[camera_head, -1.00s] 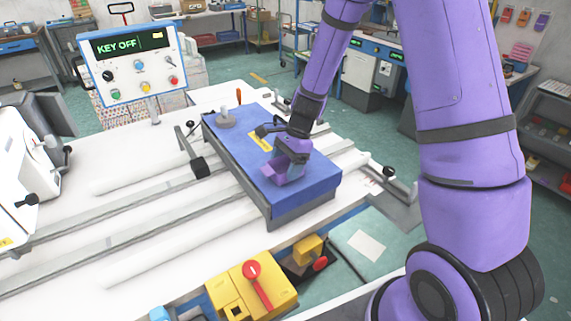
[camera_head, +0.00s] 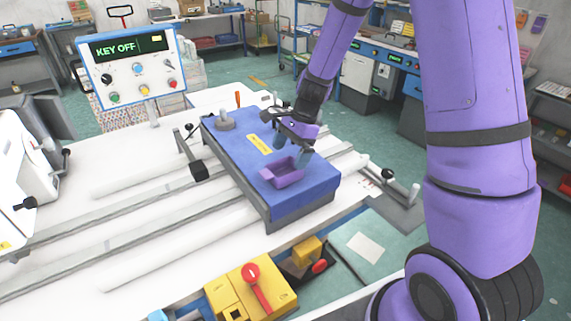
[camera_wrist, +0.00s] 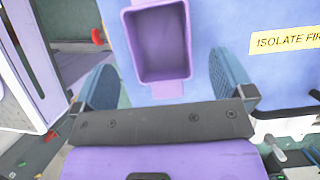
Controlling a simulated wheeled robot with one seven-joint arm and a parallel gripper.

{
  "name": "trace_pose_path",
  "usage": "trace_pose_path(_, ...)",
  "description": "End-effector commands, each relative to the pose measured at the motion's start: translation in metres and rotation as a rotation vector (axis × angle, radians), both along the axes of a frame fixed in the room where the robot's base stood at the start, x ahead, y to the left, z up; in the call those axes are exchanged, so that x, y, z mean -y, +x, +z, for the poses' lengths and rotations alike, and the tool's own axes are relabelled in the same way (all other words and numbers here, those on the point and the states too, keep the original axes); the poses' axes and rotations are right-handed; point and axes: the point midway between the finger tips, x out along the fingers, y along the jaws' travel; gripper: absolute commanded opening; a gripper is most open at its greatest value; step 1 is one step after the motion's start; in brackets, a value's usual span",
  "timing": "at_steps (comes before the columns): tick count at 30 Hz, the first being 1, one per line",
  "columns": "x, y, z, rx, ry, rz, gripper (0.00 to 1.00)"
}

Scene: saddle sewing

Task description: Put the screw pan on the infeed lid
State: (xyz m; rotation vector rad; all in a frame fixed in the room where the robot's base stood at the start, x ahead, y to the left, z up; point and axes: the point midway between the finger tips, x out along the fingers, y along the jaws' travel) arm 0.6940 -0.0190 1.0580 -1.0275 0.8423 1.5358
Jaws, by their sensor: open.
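The screw pan, a small purple open tray (camera_head: 282,174), rests on the blue infeed lid (camera_head: 235,160) near its front right end. It also shows in the wrist view (camera_wrist: 158,45), empty, with a small tab at its near edge. My gripper (camera_head: 304,152) is open and empty, above and behind the pan, apart from it. In the wrist view its two blue-grey fingers (camera_wrist: 166,88) stand wide apart, one on each side below the pan. The lid lies flat and carries a yellow label and a grey knob.
A control panel reading KEY OFF (camera_head: 132,68) stands at the back left. A yellow box with a red handle (camera_head: 252,288) sits at the front edge. Grey rails (camera_head: 130,222) run across the white table. A black-knobbed lever (camera_head: 198,170) stands left of the lid.

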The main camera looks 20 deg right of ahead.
Motion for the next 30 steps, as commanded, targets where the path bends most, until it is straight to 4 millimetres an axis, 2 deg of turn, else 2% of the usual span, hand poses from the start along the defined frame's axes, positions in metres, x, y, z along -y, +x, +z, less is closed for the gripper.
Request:
trace_pose_path(3, 0.01, 0.003, 0.024, 0.005, 0.0, -0.001, 1.0)
trace_pose_path(9, 0.021, 0.005, 0.052, 0.003, 0.0, -0.001, 1.0)
trace_pose_path(20, 0.027, 0.003, 0.071, 0.011, -0.003, 0.013, 1.0)
trace_pose_path(23, 0.027, -0.005, 0.087, 0.051, -0.013, 0.065, 1.0)
trace_pose_path(26, 0.027, -0.021, 0.113, 0.12, -0.034, 0.158, 1.0)
trace_pose_path(30, 0.027, -0.052, 0.151, 0.23, -0.079, 0.321, 1.0)
